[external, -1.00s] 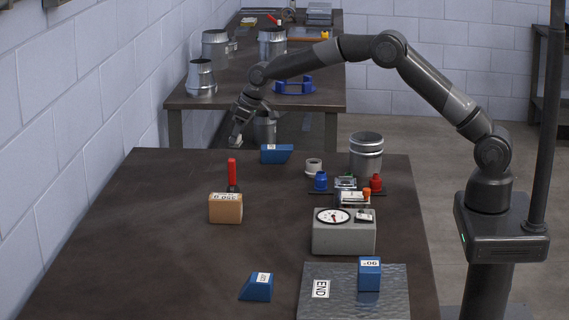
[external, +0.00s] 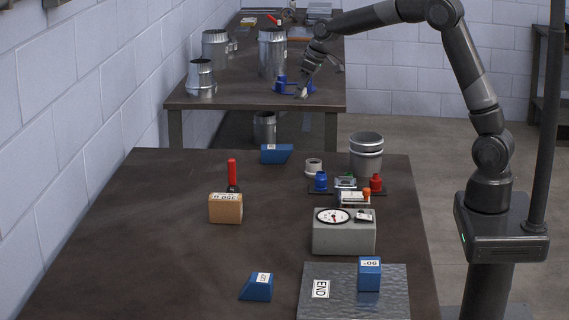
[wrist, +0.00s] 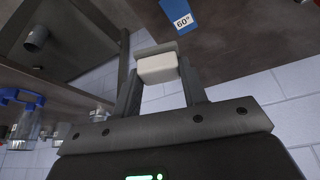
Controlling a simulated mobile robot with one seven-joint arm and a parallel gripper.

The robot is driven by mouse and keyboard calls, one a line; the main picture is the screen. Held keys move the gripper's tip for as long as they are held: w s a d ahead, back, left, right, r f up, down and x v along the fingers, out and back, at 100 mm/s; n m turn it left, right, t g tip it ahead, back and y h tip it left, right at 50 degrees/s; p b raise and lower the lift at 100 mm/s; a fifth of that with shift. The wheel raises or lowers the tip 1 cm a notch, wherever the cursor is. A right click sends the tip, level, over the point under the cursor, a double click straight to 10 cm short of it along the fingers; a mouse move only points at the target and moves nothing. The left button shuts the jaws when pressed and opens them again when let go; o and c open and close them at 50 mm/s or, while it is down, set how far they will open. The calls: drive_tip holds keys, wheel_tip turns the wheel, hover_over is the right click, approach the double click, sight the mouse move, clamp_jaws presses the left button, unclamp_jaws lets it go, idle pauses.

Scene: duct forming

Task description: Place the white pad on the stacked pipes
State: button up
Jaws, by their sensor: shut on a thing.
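My gripper (external: 302,92) is shut on the white pad (wrist: 158,68), a small pale block squeezed between the two fingertips in the wrist view. In the external view the pad is a small pale spot at the fingertips. The gripper shows against the front of the far table, beside a blue ring-shaped stand; its height there is hard to judge. Two stacked metal pipes (external: 366,155) stand upright at the near table's far right corner, to the right of and nearer than the gripper. Their top is open, with nothing on it.
The near table (external: 130,230) holds a dial scale (external: 343,236), a tan block (external: 225,208), a red-handled tool (external: 232,172) and blue angle blocks. Another tall metal pipe (external: 272,55) stands on the far table. A gap separates the tables.

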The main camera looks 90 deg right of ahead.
drive_tip(key=s+a+r+m, duration=0.1)
drive_tip(key=s, duration=1.4)
drive_tip(key=s+a+r+m, duration=0.1)
drive_tip(key=s+a, duration=0.1)
drive_tip(key=s, duration=1.3)
approach(363, 136)
drive_tip(key=shift+w+d+f+h, duration=0.1)
drive_tip(key=shift+w+f+h, duration=0.1)
drive_tip(key=shift+w, duration=0.25)
drive_tip(key=shift+w+d+f+h, duration=0.1)
drive_tip(key=shift+w+f+h, duration=0.1)
drive_tip(key=shift+w, duration=0.25)
drive_tip(key=shift+w+f, duration=0.1)
drive_tip(key=shift+f, duration=1.9)
drive_tip(key=shift+f, duration=0.15)
drive_tip(key=o, duration=1)
drive_tip(key=shift+c, duration=0.2)
